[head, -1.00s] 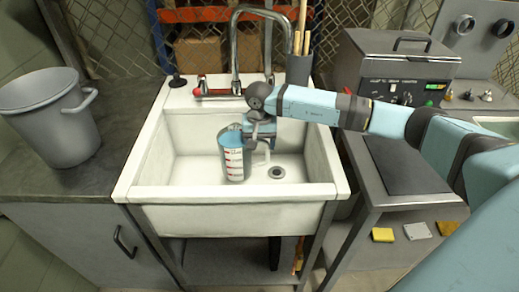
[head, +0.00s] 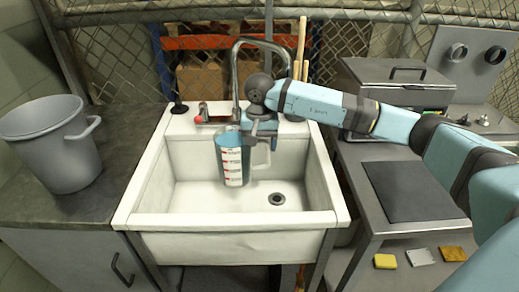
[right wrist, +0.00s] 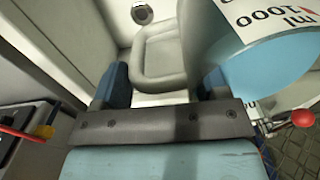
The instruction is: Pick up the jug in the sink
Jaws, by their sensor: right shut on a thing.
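My right gripper (head: 259,137) is shut on the jug's handle, on the jug's right side. In the right wrist view the pale handle (right wrist: 160,60) lies between the two dark blue fingers, and the jug's body (right wrist: 265,75) with its printed scale fills the upper right. My left gripper is not in view.
A faucet (head: 236,75) with red-marked taps stands behind the basin, close to the jug and my gripper. A grey bucket (head: 50,150) stands on the left counter. A steel machine (head: 395,83) and sponges (head: 385,261) are at the right. The drain (head: 277,199) is clear.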

